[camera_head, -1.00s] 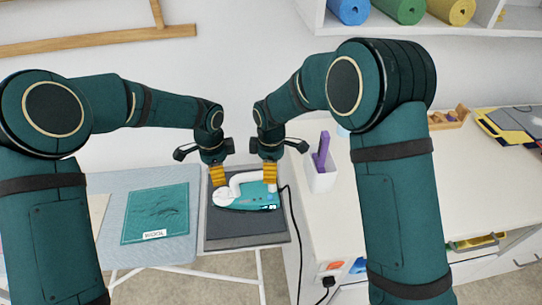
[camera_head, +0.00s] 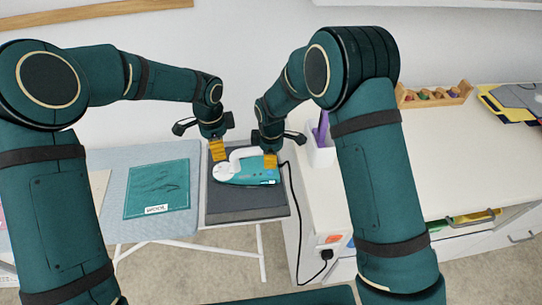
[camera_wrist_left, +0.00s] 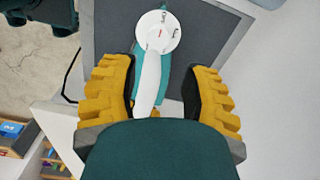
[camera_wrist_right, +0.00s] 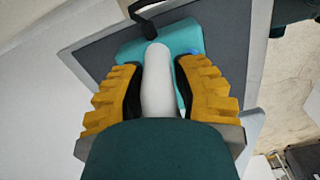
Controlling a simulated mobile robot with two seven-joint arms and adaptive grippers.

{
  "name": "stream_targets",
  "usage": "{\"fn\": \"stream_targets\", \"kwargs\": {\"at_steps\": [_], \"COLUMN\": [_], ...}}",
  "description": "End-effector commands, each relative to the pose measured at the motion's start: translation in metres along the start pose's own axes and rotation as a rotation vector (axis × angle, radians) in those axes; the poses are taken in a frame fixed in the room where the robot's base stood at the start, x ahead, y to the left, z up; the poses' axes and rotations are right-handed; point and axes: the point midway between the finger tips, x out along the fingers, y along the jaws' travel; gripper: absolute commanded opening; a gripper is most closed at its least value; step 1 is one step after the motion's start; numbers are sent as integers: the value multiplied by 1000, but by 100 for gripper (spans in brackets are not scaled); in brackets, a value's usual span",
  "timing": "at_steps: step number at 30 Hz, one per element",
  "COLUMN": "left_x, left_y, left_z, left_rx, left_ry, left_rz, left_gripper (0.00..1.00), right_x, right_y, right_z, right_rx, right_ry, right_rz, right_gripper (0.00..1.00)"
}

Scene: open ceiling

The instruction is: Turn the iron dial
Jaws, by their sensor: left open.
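The iron (camera_head: 254,172) is teal with a white handle and lies on a dark grey pad. Its round white dial (camera_wrist_left: 158,31), with a red mark and dark lettering, is at its left end in the head view. My left gripper (camera_head: 218,150) is open above the dial end. In the left wrist view the dial shows ahead, between and beyond the spread fingers, untouched. My right gripper (camera_wrist_right: 159,75) has its yellow fingers close on both sides of the white handle (camera_wrist_right: 158,85) and appears shut on it; part of the handle is hidden by the gripper.
A teal cloth (camera_head: 157,188) with a white label lies on the board to the left. A black cord (camera_head: 293,215) runs from the iron down to a plug on the white cabinet (camera_head: 420,170). A white holder (camera_head: 320,155) with a purple item stands near my right gripper.

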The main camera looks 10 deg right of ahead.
Motion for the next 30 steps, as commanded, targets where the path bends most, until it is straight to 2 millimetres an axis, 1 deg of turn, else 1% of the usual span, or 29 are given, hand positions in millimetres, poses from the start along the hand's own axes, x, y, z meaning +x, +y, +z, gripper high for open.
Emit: {"fn": "stream_targets", "kwargs": {"at_steps": [1,2,6,8,11,14,17,20,30], "left_x": [0,0,0,0,0,0,0,0,-2], "left_y": [0,0,0,0,0,2,5,8,17], "left_z": [0,0,0,0,0,1,2,3,8], "left_rx": [0,0,0,-1,-26,-111,-270,-482,-1260], "left_ry": [0,0,0,0,4,14,36,62,141], "left_rz": [0,0,0,0,1,5,12,29,114], "left_gripper": [46,46,46,65,65,65,65,65,65], "right_x": [0,0,0,0,1,1,1,1,1], "right_y": [-1,-1,-2,-2,-2,-2,-2,-2,-3], "right_z": [-1,-1,-1,-1,-1,-1,-2,-2,-2], "right_rx": [-1,-1,-1,-1,-1,-1,-1,-2,-2], "right_ry": [0,0,0,0,1,1,1,1,1], "right_rz": [-3,-3,-4,-4,-5,-5,-5,-6,-7], "right_gripper": [2,0,0,0,0,0,0,0,0]}}
